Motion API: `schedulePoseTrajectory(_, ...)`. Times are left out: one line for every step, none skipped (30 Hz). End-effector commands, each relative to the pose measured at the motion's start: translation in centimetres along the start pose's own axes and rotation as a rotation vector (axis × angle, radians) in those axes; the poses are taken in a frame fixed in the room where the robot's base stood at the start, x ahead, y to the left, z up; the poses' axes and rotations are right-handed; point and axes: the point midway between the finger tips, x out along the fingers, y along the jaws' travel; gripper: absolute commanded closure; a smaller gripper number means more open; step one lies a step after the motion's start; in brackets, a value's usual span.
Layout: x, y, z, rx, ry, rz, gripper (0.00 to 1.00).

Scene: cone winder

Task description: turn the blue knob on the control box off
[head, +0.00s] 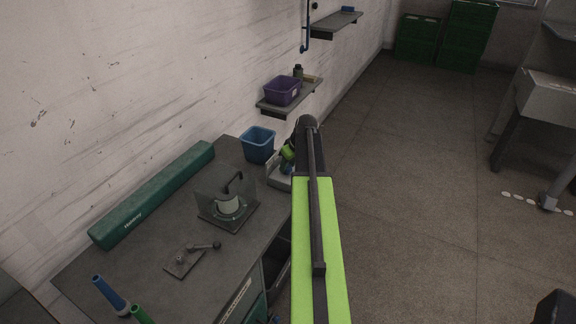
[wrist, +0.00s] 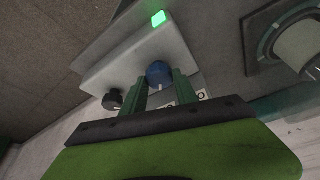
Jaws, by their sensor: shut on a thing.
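The control box (wrist: 130,60) is pale grey and fills the upper middle of the wrist view. In the head view the control box (head: 279,181) is mostly hidden behind my arm. The blue knob (wrist: 158,73) is on its face, between the tips of my gripper (wrist: 160,80). The two green fingers are shut on the knob. A black knob (wrist: 112,100) sits to the left of the blue one. A green lamp (wrist: 159,19) on the box is lit. The knob's pointer mark cannot be made out.
A blue bin (head: 258,145) stands behind the box. A long green case (head: 155,193) lies along the wall. The floor (head: 420,180) to the right is open.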

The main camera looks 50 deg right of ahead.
Motion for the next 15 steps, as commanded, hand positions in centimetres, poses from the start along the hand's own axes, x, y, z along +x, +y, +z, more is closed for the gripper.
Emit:
schedulePoseTrajectory(0.03, 0.1, -0.02, -0.021, -0.001, -0.009, 1.0)
schedulePoseTrajectory(0.04, 0.12, -0.02, -0.037, -0.002, -0.016, 1.0)
schedulePoseTrajectory(0.05, 0.14, -0.05, -0.061, -0.001, -0.027, 1.0)
schedulePoseTrajectory(0.06, 0.17, -0.07, -0.082, -0.001, -0.035, 1.0)
schedulePoseTrajectory(0.06, 0.19, -0.08, -0.103, -0.001, -0.044, 1.0)
schedulePoseTrajectory(0.07, 0.22, -0.06, -0.133, -0.002, -0.057, 1.0)
schedulePoseTrajectory(0.07, 0.26, -0.07, -0.157, -0.002, -0.066, 1.0)
schedulePoseTrajectory(0.07, 0.29, -0.09, -0.181, -0.001, -0.077, 1.0)
schedulePoseTrajectory(0.08, 0.31, -0.08, -0.216, -0.002, -0.092, 1.0)
schedulePoseTrajectory(0.08, 0.35, -0.09, -0.242, -0.002, -0.102, 1.0)
schedulePoseTrajectory(0.08, 0.38, -0.09, -0.269, -0.002, -0.113, 1.0)
schedulePoseTrajectory(0.09, 0.39, -0.09, -0.304, -0.002, -0.128, 1.0)
schedulePoseTrajectory(0.09, 0.4, -0.12, -0.331, -0.002, -0.139, 1.0)
schedulePoseTrajectory(0.1, 0.41, -0.13, -0.357, -0.002, -0.15, 1.0)
schedulePoseTrajectory(0.11, 0.42, -0.14, -0.393, -0.002, -0.165, 1.0)
